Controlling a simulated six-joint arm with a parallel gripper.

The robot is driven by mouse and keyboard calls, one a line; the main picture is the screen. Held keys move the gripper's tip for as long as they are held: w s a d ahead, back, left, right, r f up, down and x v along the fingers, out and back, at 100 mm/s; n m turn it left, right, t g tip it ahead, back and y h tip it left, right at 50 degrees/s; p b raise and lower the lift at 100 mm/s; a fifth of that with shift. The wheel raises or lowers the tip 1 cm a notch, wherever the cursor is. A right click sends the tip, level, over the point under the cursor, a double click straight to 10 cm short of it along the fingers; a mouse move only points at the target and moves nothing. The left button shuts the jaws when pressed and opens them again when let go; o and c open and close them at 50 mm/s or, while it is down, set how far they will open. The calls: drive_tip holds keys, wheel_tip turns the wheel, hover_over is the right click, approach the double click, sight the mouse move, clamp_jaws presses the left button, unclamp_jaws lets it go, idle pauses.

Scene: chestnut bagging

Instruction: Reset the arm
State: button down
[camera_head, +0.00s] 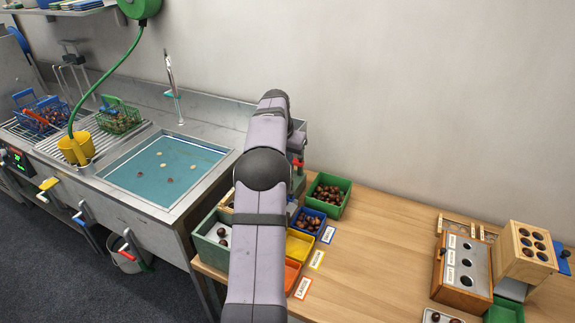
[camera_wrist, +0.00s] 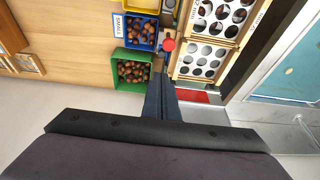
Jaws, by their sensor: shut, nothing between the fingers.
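My arm (camera_head: 256,240) reaches up the middle of the head view, bent over the left part of the wooden table, and it hides my gripper there. In the wrist view my gripper (camera_wrist: 162,96) is shut and empty, its dark fingers close together. Beyond the fingertips a red round knob (camera_wrist: 168,45) shows, beside a wooden rack with round holes (camera_wrist: 203,52). The fingers appear above the table beside the green bin; their height cannot be told.
A green bin (camera_head: 337,212) of chestnuts stands behind a blue bin (camera_head: 322,232), with yellow and orange bins nearer. A wooden sorting box (camera_head: 460,297) stands at right. The table (camera_head: 375,250) is clear between. A sink (camera_head: 165,165) with baskets is at left.

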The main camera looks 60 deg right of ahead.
drive_tip(key=shift+r, duration=0.15)
drive_tip(key=w+a+n+y, duration=0.1)
drive_tip(key=w+a+n, duration=0.4)
drive_tip(key=w+a, duration=0.85)
drive_tip(key=w+a+n+t+y, duration=0.1)
drive_tip(key=a+n, duration=0.3)
drive_tip(key=a, duration=1.4)
drive_tip(key=s+a+f+n+y, duration=0.1)
drive_tip(key=s+a+f+n, duration=0.1)
drive_tip(key=a, duration=0.6)
drive_tip(key=s+a+f+n, duration=0.1)
drive_tip(key=s+a+n, duration=0.1)
drive_tip(key=a, duration=0.6)
drive_tip(key=s+a+f+n+g, duration=0.1)
drive_tip(key=s+a+f+n, duration=0.35)
drive_tip(key=s+a, duration=0.65)
wheel_tip(320, 180, down, 15)
drive_tip(key=b, duration=1.5)
drive_tip(key=shift+d+y+b, duration=0.2)
drive_tip(key=shift+y+b, duration=0.1)
drive_tip(key=shift+s+n, duration=0.1)
drive_tip(key=shift+n, duration=0.15)
